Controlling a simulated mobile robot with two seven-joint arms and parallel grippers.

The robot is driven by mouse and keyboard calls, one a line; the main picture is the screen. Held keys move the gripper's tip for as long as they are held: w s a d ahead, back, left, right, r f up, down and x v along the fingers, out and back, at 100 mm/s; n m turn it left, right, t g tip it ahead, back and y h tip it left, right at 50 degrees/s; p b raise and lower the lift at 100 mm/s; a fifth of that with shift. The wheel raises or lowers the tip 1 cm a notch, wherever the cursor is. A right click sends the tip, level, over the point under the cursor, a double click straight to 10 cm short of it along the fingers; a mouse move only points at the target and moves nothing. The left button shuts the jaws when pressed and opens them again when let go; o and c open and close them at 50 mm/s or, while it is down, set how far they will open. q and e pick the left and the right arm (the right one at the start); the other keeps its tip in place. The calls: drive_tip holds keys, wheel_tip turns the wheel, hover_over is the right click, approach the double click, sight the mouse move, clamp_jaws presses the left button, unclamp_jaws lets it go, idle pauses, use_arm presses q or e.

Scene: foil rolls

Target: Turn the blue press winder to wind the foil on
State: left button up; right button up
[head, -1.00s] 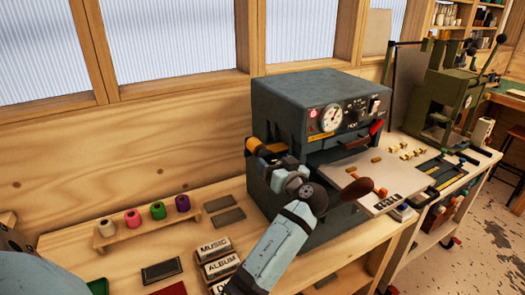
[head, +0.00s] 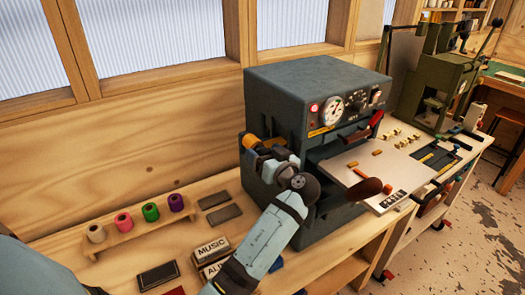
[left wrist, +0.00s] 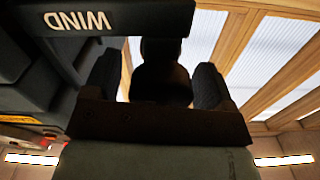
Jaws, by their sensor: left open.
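The blue press (head: 300,100) is a dark blue-grey box standing on the wooden bench. A gold-orange foil roll (head: 250,141) shows at its left side. My left gripper (head: 268,156) is at that side, close to the roll. In the left wrist view the dark fingers (left wrist: 155,82) are open, one on each side of a dark rounded knob (left wrist: 160,72), which looks like the winder. A dark plate lettered WIND (left wrist: 80,20) is above it. Whether the fingers touch the knob cannot be told. My right gripper is not in view.
Coloured foil rolls stand on a wooden rack (head: 128,238) at the left. Lettered blocks (head: 212,250) lie below my left arm. A pale plate (head: 375,170) with a brown handle (head: 361,189) extends from the press front. A green press (head: 440,90) stands farther right.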

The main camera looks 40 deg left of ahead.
use_arm(q)
drive_tip(key=c, duration=0.9)
drive_tip(key=shift+m+p, duration=0.35)
drive_tip(key=shift+m, duration=2.05)
drive_tip(key=o, duration=0.8)
drive_tip(key=shift+o, duration=0.5)
drive_tip(key=shift+s, duration=0.1)
drive_tip(key=shift+d+f, duration=0.1)
drive_tip(key=shift+f, duration=0.1)
